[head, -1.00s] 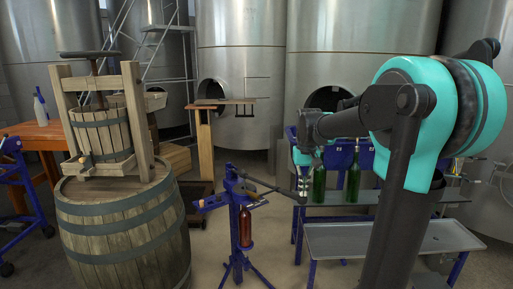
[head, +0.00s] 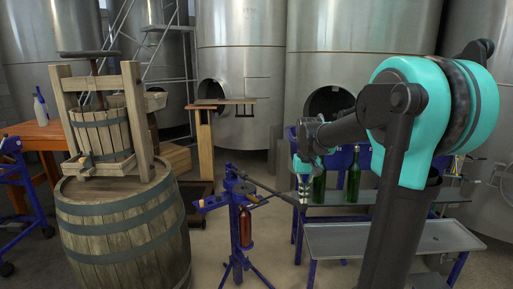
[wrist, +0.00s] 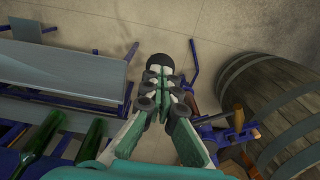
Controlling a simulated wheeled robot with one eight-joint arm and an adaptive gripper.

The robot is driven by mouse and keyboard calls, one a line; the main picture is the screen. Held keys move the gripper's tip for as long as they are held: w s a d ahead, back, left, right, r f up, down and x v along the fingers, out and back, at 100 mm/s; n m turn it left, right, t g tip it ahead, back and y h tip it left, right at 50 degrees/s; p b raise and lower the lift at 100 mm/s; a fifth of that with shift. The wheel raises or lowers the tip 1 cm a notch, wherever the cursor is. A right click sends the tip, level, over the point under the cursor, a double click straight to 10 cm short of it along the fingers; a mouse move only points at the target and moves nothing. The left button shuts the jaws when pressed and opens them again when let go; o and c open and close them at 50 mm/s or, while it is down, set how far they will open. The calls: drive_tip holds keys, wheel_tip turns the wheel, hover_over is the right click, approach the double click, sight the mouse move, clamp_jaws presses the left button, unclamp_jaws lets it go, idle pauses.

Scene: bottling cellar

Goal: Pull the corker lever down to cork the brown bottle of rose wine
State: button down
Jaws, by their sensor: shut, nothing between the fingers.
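The blue corker (head: 236,205) stands on splayed legs right of the barrel. Its long dark lever (head: 272,188) slopes down to the right from the corker's head. The brown bottle (head: 246,228) stands upright in the corker, under its head. My gripper (head: 302,200) is shut and empty, pointing down at the lever's far end. In the wrist view, the gripper's fingertips (wrist: 160,78) are together, and a dark round end (wrist: 159,61) shows just past them, apparently the lever's. Whether they touch cannot be told for sure. Part of the corker (wrist: 220,133) shows right of the fingers.
The wooden barrel (head: 125,225) carrying a basket press (head: 103,130) is left of the corker. Green bottles (head: 353,184) stand on a blue-framed bench at the right, behind a metal tray (head: 390,238). Open floor lies between corker and bench.

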sight(303, 209)
drive_tip(key=shift+s+f, duration=0.1)
drive_tip(key=shift+f, duration=1.3)
drive_tip(key=shift+f, duration=0.1)
drive_tip(key=shift+d+f, duration=0.1)
drive_tip(key=shift+f, duration=1.2)
drive_tip(key=shift+f, duration=0.15)
drive_tip(key=shift+f, duration=0.3)
drive_tip(key=shift+r, duration=4.55)
